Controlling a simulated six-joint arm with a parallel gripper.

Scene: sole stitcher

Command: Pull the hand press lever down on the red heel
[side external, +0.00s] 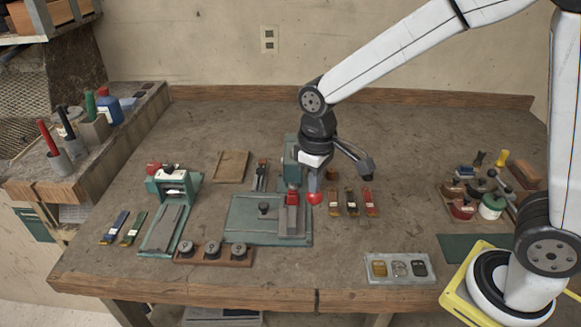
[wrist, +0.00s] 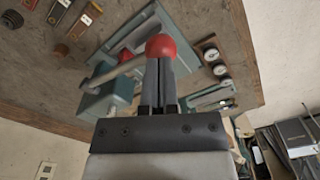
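The green hand press (side external: 291,150) stands at the middle of the bench. Its lever ends in a red ball knob (side external: 314,198), which also shows in the wrist view (wrist: 160,46) with the lever's grey rod (wrist: 118,70) running left to the press. My gripper (side external: 314,188) points down at the knob. In the wrist view its fingers (wrist: 160,64) are close together, with the knob at their tips; I cannot tell if they touch. A small red piece (side external: 292,198), perhaps the red heel, sits at the press head, partly hidden.
Several small coloured pieces (side external: 351,201) lie right of the press. A green stitcher (side external: 174,186) and a holder with black knobs (side external: 213,252) stand left. Jars and tools (side external: 480,190) crowd the right. The bench front is mostly clear, except a grey tray (side external: 400,268).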

